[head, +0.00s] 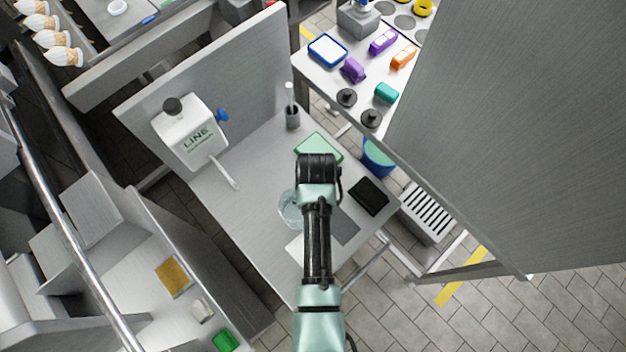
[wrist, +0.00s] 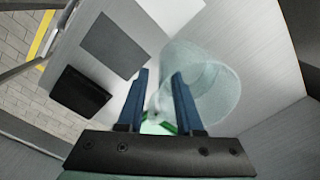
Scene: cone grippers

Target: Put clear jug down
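The clear jug (head: 288,210) is a see-through, pale bluish vessel at the grey worktable, just left of my forearm in the head view, which hides part of it. In the wrist view the jug (wrist: 212,80) lies beyond and to the right of my fingers, and its left edge shows between them. My gripper (wrist: 158,92) has two blue fingers standing apart, with a clear gap. I cannot tell whether a finger touches the jug, or whether its base rests on the table. In the head view my arm hides the fingers.
A tall panel (head: 225,60) stands behind. Bare tabletop lies left of the jug.

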